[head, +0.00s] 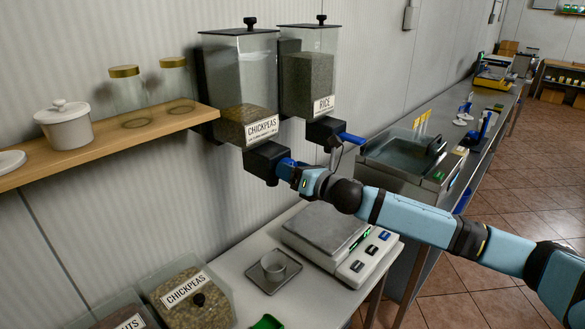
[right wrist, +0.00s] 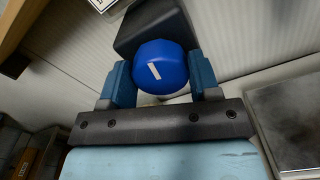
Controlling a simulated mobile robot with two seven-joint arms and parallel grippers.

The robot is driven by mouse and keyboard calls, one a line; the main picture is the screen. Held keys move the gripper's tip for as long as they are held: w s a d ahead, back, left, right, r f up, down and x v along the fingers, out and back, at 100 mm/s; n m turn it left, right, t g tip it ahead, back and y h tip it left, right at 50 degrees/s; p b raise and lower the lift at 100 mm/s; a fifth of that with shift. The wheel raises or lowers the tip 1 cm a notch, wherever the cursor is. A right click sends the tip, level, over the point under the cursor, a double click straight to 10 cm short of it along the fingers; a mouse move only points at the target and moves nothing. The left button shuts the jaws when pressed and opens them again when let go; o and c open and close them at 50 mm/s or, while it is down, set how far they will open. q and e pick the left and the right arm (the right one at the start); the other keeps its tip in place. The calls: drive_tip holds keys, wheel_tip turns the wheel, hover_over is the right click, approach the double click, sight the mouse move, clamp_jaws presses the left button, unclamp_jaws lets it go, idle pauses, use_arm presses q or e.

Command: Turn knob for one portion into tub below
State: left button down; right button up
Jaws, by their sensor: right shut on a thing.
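The chickpeas dispenser (head: 243,80) is mounted on the wall, partly filled, with a black outlet below it. Its blue knob (right wrist: 160,67) sits between the two fingers of my right gripper (right wrist: 162,85), which is shut on it. In the head view the right gripper (head: 296,173) covers most of the knob. A small clear tub (head: 273,268) stands on a dark tray (head: 260,279) on the counter below the outlet. I cannot make out any contents in it. My left gripper is not in view.
A rice dispenser (head: 308,80) with its own blue knob (head: 351,138) hangs just to the right. A scale (head: 327,240) stands beside the tray. Chickpea bin (head: 190,297) is at front left. A wooden shelf (head: 90,149) holds jars and a white pot (head: 65,126).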

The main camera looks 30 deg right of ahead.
drive_tip(key=shift+d+f+m+p, duration=0.1)
drive_tip(key=shift+m+p, duration=1.55)
drive_tip(key=shift+m, duration=2.25)
drive_tip(key=shift+f+m+p, duration=0.1)
drive_tip(key=shift+m+p, duration=1.5)
drive_tip(key=shift+m, duration=2.3)
drive_tip(key=o, duration=0.9)
